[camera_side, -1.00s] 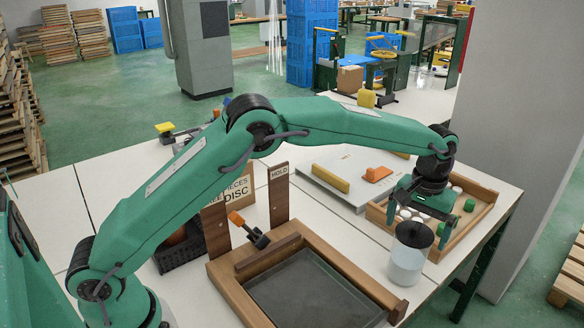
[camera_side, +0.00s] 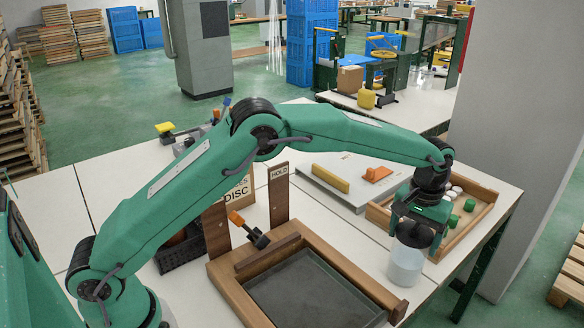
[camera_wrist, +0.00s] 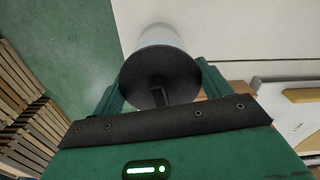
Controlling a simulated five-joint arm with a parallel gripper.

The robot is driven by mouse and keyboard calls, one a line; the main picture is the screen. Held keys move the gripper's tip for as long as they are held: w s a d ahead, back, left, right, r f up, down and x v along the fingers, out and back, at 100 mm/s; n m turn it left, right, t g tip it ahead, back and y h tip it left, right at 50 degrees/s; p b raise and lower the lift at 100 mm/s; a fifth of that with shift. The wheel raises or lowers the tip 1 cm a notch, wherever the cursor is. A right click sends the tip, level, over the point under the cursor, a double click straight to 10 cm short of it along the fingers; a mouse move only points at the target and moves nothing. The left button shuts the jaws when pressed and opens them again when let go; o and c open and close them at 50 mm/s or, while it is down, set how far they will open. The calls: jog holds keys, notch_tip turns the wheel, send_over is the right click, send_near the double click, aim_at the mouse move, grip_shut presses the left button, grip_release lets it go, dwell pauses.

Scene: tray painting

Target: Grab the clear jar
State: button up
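The clear jar (camera_side: 405,265) is a pale, see-through cylinder with a dark round top, upright on the white table near its right front edge. In the wrist view, the jar (camera_wrist: 160,35) is partly behind its dark top. My gripper (camera_side: 418,228) points down at the jar's top. In the wrist view, my gripper (camera_wrist: 158,88) is open, with one green finger on each side of the dark top. I cannot tell whether the fingers touch it.
A wooden tray (camera_side: 484,217) with white and green round pieces lies just behind the jar. A wooden frame with a dark recessed panel (camera_side: 318,290) is at left front. A white board (camera_side: 335,168) with a yellow bar and an orange handle lies behind.

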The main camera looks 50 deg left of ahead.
aim_at(418, 226)
jog(key=shift+r, duration=0.1)
jog(key=c, duration=1)
jog(key=shift+o, duration=0.2)
jog(key=shift+r, duration=0.1)
jog(key=shift+r, duration=1.15)
jog(key=shift+d+r, duration=0.1)
jog(key=shift+r, duration=0.8)
jog(key=s+d+r, duration=0.6)
jog(key=s+d, duration=0.1)
jog(key=s, duration=0.2)
jog(key=shift+r, duration=0.35)
jog(key=shift+s, duration=0.1)
